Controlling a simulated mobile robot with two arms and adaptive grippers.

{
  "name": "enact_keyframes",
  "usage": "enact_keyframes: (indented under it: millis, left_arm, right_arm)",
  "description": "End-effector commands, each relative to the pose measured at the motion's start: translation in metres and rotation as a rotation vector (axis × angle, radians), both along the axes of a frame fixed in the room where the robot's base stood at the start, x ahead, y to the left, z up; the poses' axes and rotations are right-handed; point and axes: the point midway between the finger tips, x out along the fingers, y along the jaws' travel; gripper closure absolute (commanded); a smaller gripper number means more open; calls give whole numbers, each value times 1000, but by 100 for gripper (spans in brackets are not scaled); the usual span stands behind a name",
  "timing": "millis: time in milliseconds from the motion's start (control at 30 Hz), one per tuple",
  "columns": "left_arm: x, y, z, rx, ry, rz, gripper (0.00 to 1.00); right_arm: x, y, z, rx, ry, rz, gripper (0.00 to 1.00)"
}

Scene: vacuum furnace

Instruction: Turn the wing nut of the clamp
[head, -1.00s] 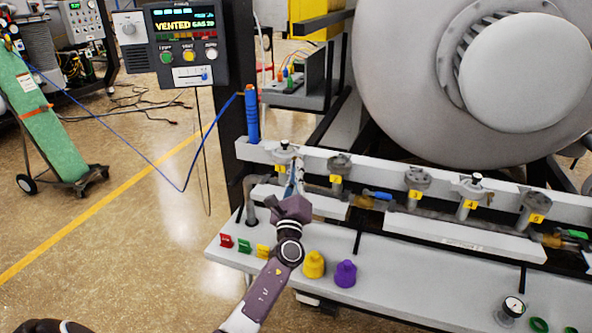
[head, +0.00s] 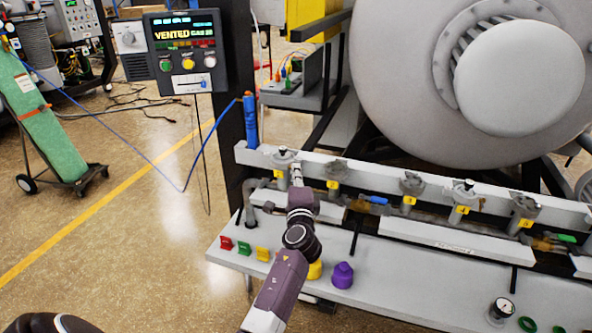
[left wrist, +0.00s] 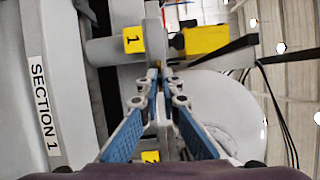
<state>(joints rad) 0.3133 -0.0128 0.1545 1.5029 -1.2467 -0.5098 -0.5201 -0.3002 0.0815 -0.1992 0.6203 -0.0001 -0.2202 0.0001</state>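A row of grey clamps with yellow number tags runs along the white rail. The clamp with tag 1 (head: 283,158) is at the rail's left end. My left gripper (head: 297,173) is right beside it, reaching in from below. In the left wrist view my gripper's blue-padded fingers (left wrist: 155,76) converge to a very narrow gap beside the yellow tag 1 (left wrist: 133,39). I cannot make out the wing nut or whether the tips grip it. My right gripper is not in view.
The white shelf carries red, green and yellow clips (head: 263,254), a purple cap (head: 343,274) and a gauge (head: 502,308). More clamps (head: 411,184) stand to the right. A control panel (head: 186,52) is at upper left. The large grey vessel (head: 400,70) stands behind.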

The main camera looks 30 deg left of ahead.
Motion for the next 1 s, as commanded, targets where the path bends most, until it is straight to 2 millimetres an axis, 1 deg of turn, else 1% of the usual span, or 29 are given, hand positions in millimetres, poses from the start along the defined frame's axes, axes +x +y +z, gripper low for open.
enact_keyframes:
  millis: [33, 300, 733, 800, 833, 1000]
  left_arm:
    - [0, 0, 2, -21, -5, 1, 100]
    - [0, 0, 1, -82, -19, 1, 100]
    - [0, 0, 0, -91, -21, 1, 100]
    - [0, 0, 0, -90, -20, 1, 90]
    - [0, 0, 0, -90, -20, 1, 88]
    - [0, 0, 0, -90, -21, 1, 88]
  right_arm:
    - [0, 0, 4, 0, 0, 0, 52]
    - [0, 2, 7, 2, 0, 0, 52]
    - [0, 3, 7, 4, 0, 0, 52]
    - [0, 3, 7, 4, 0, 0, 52]
    - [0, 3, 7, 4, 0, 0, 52]
    - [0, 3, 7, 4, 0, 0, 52]
